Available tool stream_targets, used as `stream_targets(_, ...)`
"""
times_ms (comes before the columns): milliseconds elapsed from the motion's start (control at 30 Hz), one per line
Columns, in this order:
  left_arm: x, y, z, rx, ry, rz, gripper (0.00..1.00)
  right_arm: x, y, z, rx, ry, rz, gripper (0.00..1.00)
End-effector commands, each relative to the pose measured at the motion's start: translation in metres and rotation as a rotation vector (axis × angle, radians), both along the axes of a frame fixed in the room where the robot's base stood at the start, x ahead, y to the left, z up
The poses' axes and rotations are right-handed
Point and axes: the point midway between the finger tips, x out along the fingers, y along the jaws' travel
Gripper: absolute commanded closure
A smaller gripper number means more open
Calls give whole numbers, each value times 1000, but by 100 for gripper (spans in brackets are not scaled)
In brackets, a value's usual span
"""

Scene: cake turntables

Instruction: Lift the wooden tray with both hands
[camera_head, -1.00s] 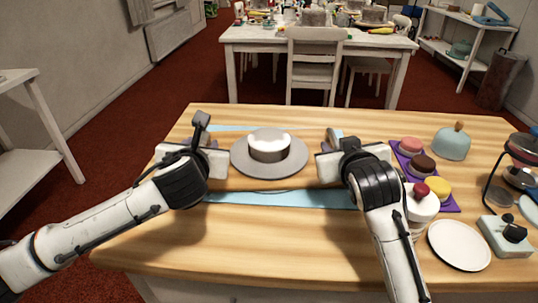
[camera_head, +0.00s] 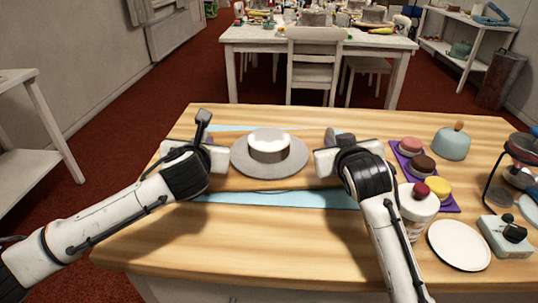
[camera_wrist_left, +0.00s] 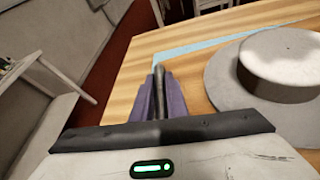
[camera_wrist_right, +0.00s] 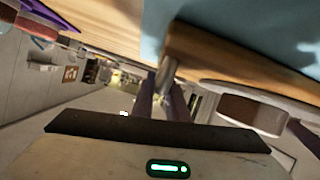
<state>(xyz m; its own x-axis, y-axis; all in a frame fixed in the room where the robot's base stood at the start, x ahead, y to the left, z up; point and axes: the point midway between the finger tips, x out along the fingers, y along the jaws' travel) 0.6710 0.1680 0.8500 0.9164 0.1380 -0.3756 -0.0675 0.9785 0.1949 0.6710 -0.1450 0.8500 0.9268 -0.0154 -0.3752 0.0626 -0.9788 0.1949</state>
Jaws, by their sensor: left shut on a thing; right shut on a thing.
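The wooden tray (camera_head: 262,184) lies between my two grippers and blends with the wooden table. A grey round turntable (camera_head: 243,168) with a white-topped grey cake (camera_head: 269,148) sits on it, level. My left gripper (camera_head: 208,138) is at the tray's left end, shut on a bar-like handle (camera_wrist_left: 159,88). My right gripper (camera_head: 332,136) is at the right end, shut on a handle (camera_wrist_right: 167,72); the tray's edge (camera_wrist_right: 215,58) shows in the right wrist view. I cannot tell how far the tray stands off the light blue mat (camera_head: 285,200).
On the right are a purple mat (camera_head: 449,208) with several small cakes, a white jar (camera_head: 418,212), a white plate (camera_head: 460,245), a blue dome (camera_head: 452,144) and a small scale (camera_head: 503,236). The front left of the table (camera_head: 170,240) is clear.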

Motion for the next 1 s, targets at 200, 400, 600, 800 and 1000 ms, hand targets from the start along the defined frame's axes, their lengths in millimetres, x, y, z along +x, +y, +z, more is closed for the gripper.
stream_targets(200,0,0,2,0,-4,1,100,0,0,2,0,-4,0,100)
stream_targets(400,0,1,10,0,-4,1,100,0,0,10,0,-4,0,100)
stream_targets(600,1,1,28,0,-4,1,100,0,0,28,0,-4,0,100)
stream_targets(800,1,1,47,0,-3,2,100,0,0,47,0,-4,-1,100)
stream_targets(1000,0,1,53,0,-4,3,100,0,0,53,0,-4,-1,100)
